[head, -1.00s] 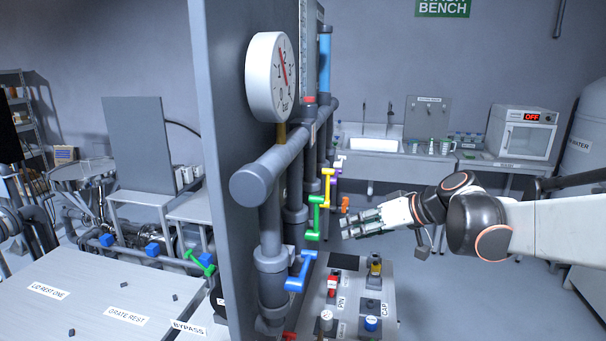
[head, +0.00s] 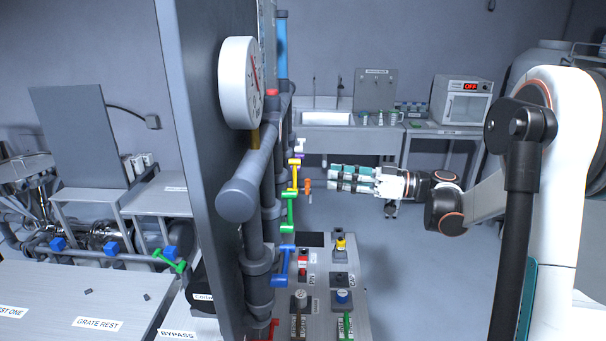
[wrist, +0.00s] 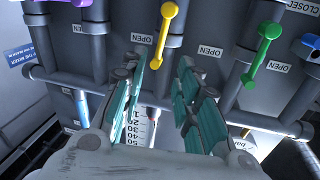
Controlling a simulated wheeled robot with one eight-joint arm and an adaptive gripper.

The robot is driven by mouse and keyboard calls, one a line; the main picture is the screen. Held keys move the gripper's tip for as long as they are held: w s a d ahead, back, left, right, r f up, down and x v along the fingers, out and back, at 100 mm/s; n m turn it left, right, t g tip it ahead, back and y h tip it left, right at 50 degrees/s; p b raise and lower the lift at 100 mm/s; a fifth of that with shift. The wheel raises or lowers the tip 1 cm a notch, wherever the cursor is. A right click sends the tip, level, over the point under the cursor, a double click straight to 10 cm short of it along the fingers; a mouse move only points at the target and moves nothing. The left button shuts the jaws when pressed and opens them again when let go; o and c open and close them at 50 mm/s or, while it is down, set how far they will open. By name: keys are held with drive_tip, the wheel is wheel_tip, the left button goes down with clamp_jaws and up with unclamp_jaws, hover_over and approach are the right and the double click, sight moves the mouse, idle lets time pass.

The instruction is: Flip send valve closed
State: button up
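The pipe panel carries a row of coloured lever valves: blue (head: 281,262), green (head: 288,210), yellow (head: 294,175) and orange (head: 308,188), with white and purple ones behind. I cannot read which is the send valve. In the wrist view the yellow lever (wrist: 162,32) and green lever (wrist: 262,55) hang beside OPEN labels, and a blue lever (wrist: 311,42) is cut off at the right edge. My gripper (head: 332,178) points left toward the panel, apart from the levers. In the wrist view its teal-padded fingers (wrist: 160,80) are spread, with nothing between them.
A gauge (head: 238,82) juts from the panel's near end. A console with knobs (head: 342,296) stands below the valves. A wash bench (head: 325,118) and an OFF-display oven (head: 462,101) are at the back. Floor is clear right of the console.

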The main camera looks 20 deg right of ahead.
drive_tip(key=x, duration=0.9)
drive_tip(key=shift+w+a+b, duration=0.15)
drive_tip(key=shift+a+b, duration=0.05)
drive_tip(key=shift+b, duration=0.2)
clamp_jaws()
